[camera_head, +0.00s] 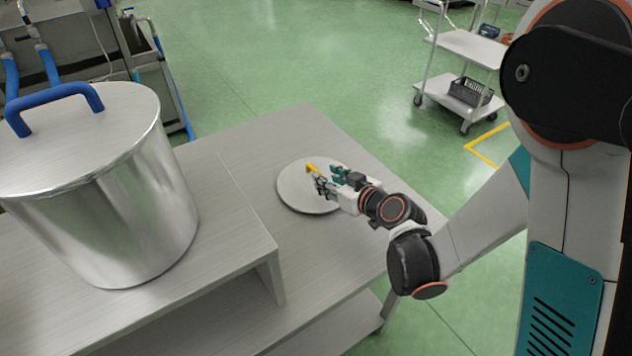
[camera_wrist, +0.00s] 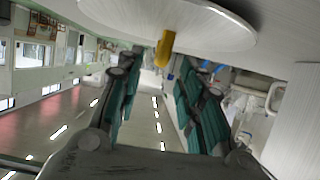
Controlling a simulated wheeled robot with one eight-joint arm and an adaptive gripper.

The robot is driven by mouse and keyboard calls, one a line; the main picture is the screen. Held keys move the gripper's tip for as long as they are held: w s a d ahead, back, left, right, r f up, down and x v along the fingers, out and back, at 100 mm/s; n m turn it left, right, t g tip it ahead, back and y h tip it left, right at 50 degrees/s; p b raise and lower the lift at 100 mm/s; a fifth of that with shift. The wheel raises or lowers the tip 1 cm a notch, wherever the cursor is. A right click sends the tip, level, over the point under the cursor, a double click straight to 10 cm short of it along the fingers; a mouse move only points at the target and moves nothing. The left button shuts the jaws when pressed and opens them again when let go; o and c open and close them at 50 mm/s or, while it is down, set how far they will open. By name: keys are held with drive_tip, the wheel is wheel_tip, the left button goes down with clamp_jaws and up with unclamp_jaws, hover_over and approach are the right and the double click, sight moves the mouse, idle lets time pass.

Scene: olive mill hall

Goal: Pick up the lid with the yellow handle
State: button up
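The lid is a round pale metal disc (camera_head: 297,198) lying flat on the lower table level, with a yellow handle (camera_head: 313,168) standing on it. In the wrist view the lid (camera_wrist: 170,22) fills the top edge, and its yellow handle (camera_wrist: 165,48) shows between the fingertips or just beyond them. My gripper (camera_head: 325,180) is over the lid, close to the handle. In the wrist view its teal-padded fingers (camera_wrist: 160,62) are apart, with visible gaps on both sides of the handle. The gripper hides part of the lid and handle in the head view.
A large steel pot (camera_head: 130,215) with a blue-handled lid (camera_head: 75,140) stands on the raised shelf (camera_head: 225,225) at left. The table (camera_head: 345,250) around the lid is clear. A white trolley (camera_head: 465,50) with a dark crate (camera_head: 470,92) stands at the back right.

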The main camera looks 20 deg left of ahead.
sight(319, 172)
drive_tip(key=b+x, duration=0.1)
drive_tip(key=x, duration=0.4)
drive_tip(key=shift+a+r, duration=0.1)
drive_tip(key=shift+a, duration=0.05)
drive_tip(key=shift+r, duration=0.1)
drive_tip(key=shift+c, duration=0.6)
clamp_jaws()
